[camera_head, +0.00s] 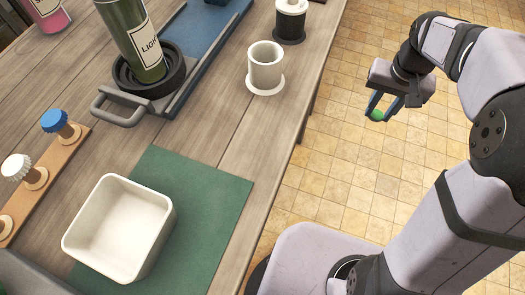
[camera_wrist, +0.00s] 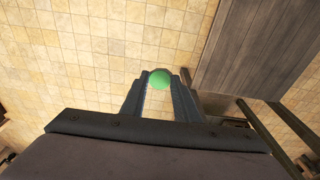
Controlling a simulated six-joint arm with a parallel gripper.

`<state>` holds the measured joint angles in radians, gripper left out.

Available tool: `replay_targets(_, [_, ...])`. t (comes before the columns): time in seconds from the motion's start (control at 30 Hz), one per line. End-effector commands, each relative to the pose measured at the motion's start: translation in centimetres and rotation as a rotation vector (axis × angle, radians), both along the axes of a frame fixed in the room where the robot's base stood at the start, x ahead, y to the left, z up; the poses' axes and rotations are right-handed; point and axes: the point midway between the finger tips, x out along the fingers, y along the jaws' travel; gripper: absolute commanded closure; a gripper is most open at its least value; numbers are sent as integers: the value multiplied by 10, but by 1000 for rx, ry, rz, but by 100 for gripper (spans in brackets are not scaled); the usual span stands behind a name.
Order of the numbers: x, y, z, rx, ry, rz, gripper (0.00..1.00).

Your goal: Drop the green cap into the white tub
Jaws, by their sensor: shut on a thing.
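The green cap (camera_head: 377,115) is held between the fingertips of my gripper (camera_head: 380,106), out beyond the right edge of the table and over the tiled floor. In the wrist view the cap (camera_wrist: 160,79) shows as a rounded green top between the two fingers of my gripper (camera_wrist: 160,88). The white tub (camera_head: 164,222) stands on a green mat (camera_head: 205,180) at the front of the table. It is open at the top and looks empty. My gripper is well to the right of the tub, apart from it.
A white cup (camera_head: 265,65) on a round base stands near the table's right edge. A green bottle (camera_head: 135,40) stands in a dark ring holder. A wooden rack (camera_head: 40,190) at the left holds a blue cap (camera_head: 54,121) and a white cap (camera_head: 16,167). Bare mat lies right of the tub.

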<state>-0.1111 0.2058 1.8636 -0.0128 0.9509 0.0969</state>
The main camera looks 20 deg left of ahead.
Motion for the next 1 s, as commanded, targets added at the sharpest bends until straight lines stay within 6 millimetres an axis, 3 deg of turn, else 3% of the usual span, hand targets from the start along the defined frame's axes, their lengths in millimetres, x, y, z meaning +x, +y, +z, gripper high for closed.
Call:
replay_targets(0.03, [5, 13, 29, 1, -5, 11, 93])
replay_targets(0.33, [12, 83, 143, 1, -5, 35, 93])
replay_targets(0.7, [-16, 166, 281, 1, -2, 74, 93])
replay_targets(0.87, [-43, 209, 325, -1, 2, 152, 93])
replay_targets(1.0, [-74, 251, 332, -5, 7, 278, 93])
